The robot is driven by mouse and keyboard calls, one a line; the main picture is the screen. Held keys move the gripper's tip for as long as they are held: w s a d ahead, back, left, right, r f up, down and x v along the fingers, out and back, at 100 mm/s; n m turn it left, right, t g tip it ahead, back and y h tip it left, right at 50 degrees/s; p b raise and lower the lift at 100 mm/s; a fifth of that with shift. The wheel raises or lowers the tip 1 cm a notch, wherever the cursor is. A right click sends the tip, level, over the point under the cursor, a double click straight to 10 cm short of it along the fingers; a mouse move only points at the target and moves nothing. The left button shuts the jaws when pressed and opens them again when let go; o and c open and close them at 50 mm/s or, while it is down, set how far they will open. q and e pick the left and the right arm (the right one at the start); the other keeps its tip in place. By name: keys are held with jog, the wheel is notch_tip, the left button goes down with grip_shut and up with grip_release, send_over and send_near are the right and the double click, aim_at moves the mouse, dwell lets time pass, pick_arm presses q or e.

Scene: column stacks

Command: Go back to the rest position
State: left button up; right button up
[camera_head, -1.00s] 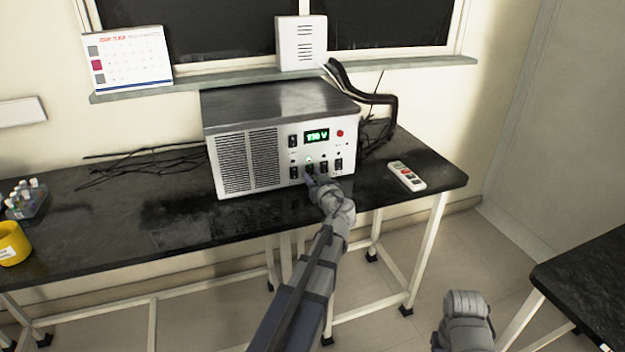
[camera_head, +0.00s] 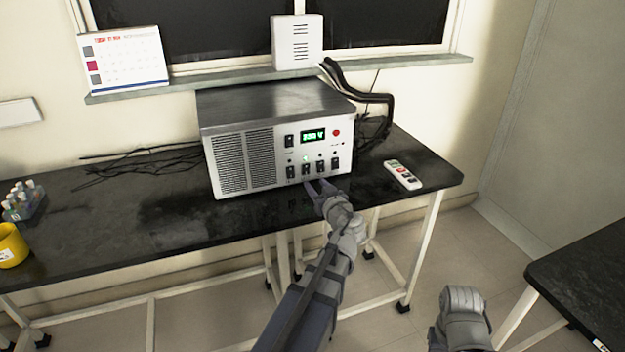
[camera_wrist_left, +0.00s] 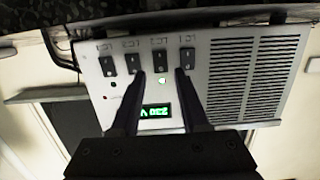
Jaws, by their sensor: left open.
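A metal power unit (camera_head: 305,151) with a vent grille, a green lit display and several black switches stands on the black table. My left gripper (camera_head: 318,186) is just in front of the lower edge of its panel, open and empty, a small gap from the switches as far as I can tell. In the left wrist view the two open fingers (camera_wrist_left: 157,80) point at the switch row, and the panel (camera_wrist_left: 200,90) appears upside down. My right arm shows in part at the lower right of the head view; its fingers cannot be made out.
A white remote (camera_head: 403,174) lies right of the unit on the black table (camera_head: 130,225). A yellow cup (camera_head: 12,246) and a rack of small vials (camera_head: 23,203) stand at the left. Black cables (camera_head: 365,97) run behind the unit. Another dark table (camera_head: 590,280) is at the lower right.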

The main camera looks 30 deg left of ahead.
pick_arm(q)
jog(key=shift+s+d, duration=0.3)
jog(key=shift+d, duration=0.1)
jog(key=shift+r, duration=0.1)
jog(key=s+d+m+g+h+p, duration=0.3)
jog(key=s+d+p, duration=0.4)
jog(key=d, duration=0.3)
jog(key=s+d+r+m+g+h+p, duration=0.1)
jog(key=s+d+m+g+h+p, duration=0.3)
jog(key=d, duration=0.6)
jog(key=s+d+m+g+h+p, duration=0.3)
jog(key=s+d+m+p, duration=0.3)
jog(key=s+d+p, duration=0.4)
jog(key=shift+s+d+r+m+g+h, duration=0.4)
jog(key=shift+s+d+h, duration=0.2)
jog(key=shift+s+h, duration=0.1)
